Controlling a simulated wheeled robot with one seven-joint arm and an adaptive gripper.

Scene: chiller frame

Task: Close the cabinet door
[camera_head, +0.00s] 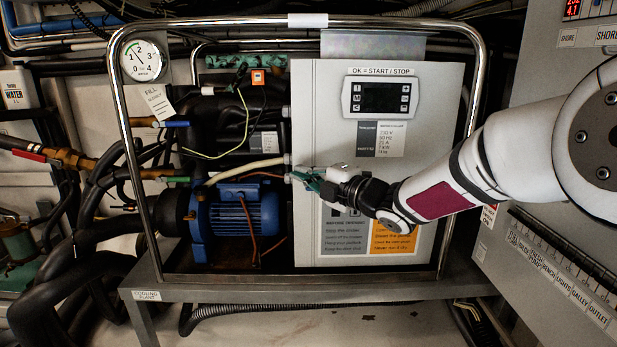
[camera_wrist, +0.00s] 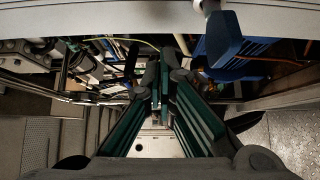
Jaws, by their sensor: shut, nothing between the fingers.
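The white cabinet door (camera_head: 310,110) carries a small display and printed labels, in the middle of the head view. It faces the camera; I cannot tell how far it stands open. My gripper (camera_head: 298,176) has green fingers, shut with nothing between them. Its tips are by the door's left edge, at about mid-height. Whether they touch the door is unclear. My wrist and gripper cover part of the door's lower half. In the wrist view the gripper (camera_wrist: 163,95) points past a pale panel edge (camera_wrist: 110,16) towards pipes and the blue pump (camera_wrist: 222,38).
A chrome tube frame (camera_head: 118,100) surrounds the unit on a grey stand (camera_head: 300,291). The blue pump (camera_head: 238,220), hoses and wires fill the space left of the door. A pressure gauge (camera_head: 143,60) is at upper left. A grey switch panel (camera_head: 545,265) stands at right.

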